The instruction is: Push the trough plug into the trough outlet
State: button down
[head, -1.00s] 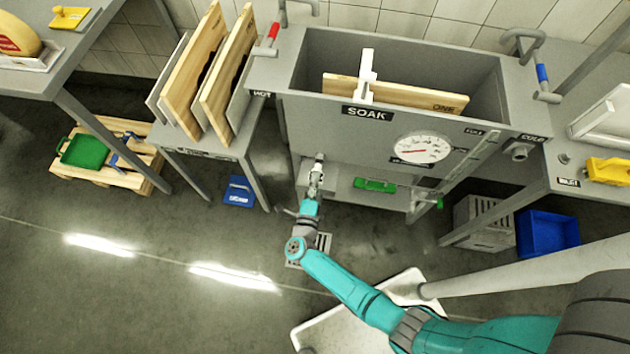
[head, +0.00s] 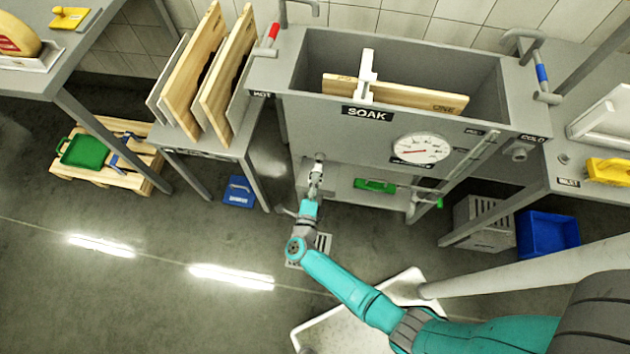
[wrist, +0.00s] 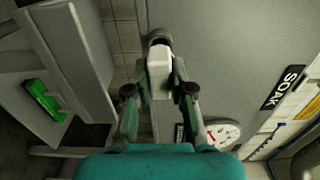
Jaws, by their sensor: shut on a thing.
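The grey soak trough (head: 335,118) stands at the back centre in the head view, with a SOAK label on its front. My gripper (head: 317,178) is at the low front left of the trough. In the wrist view my gripper (wrist: 160,90) is shut on a pale block-like piece, the trough plug (wrist: 159,66). A dark round fitting, apparently the trough outlet (wrist: 159,38), shows at the plug's far end. The plug's end meets or overlaps this fitting in the picture; I cannot tell how far in it sits.
A dial gauge (head: 421,149) is on the trough front, right of my gripper. A green brush (head: 375,186) lies on the shelf below. A side table (head: 205,142) with upright boards stands left. A floor drain (head: 322,243) lies beneath my arm.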

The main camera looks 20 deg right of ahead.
jog(key=shift+x, duration=1.7)
jog(key=c, duration=0.9)
grip_release()
jog(key=shift+c, duration=0.2)
jog(key=v, duration=1.2)
jog(key=shift+d, duration=0.15)
jog(key=s+d+r+n+y, duration=0.2)
jog(key=s+r+n+y, duration=0.3)
jog(key=s+r+n, duration=0.7)
jog(key=s+d+r+n+y, duration=0.2)
jog(key=s+r+n+y, duration=0.3)
jog(key=s+r+n, duration=0.8)
jog(key=s+r, duration=0.3)
jog(key=r, duration=0.1)
jog(key=shift+s+d+y, duration=0.2)
jog(key=shift+d+y, duration=0.1)
jog(key=shift+d, duration=0.1)
